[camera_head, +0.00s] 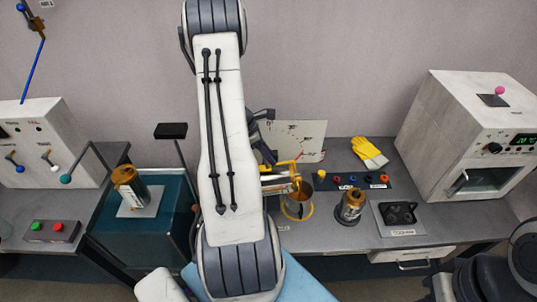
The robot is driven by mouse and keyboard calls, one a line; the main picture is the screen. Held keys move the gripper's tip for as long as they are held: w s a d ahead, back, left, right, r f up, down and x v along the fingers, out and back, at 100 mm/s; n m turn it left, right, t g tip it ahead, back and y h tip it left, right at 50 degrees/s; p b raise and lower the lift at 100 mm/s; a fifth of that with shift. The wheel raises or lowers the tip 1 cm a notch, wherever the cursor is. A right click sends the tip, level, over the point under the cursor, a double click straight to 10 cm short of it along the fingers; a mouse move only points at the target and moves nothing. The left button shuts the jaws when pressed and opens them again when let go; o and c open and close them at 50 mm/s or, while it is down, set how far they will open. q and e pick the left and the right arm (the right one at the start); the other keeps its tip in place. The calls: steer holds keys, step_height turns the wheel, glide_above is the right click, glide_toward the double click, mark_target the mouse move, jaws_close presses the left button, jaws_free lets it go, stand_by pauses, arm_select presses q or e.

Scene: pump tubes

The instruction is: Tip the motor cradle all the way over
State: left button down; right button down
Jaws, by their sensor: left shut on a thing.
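The motor cradle (281,167) appears as a yellow-orange frame just right of my left arm, at the middle of the worktop. A metal and copper-coloured part (279,185) shows at the frame, lying tilted rather than upright, above a round yellow-rimmed pot (298,209). My left gripper (267,158) is partly hidden behind my own arm, with its dark fingers at the frame's upper left. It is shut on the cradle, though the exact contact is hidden. My right gripper is out of view; only part of an arm shows at the lower right.
A black tray (398,215), yellow gloves (369,152) and a white oven-like box (471,135) are at right. A white board (298,140) stands behind the cradle.

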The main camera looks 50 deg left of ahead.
arm_select(q)
steer(key=c, duration=0.5)
jaws_free()
steer(key=shift+s+d+f, duration=0.1)
steer(key=shift+d+f, duration=0.1)
steer(key=shift+f, duration=0.15)
steer(key=shift+r, duration=0.15)
steer(key=shift+a, duration=0.1)
steer(key=shift+a+r, duration=0.1)
steer(key=shift+r, duration=0.05)
steer(key=b+v, duration=0.2)
steer(key=v, duration=0.8)
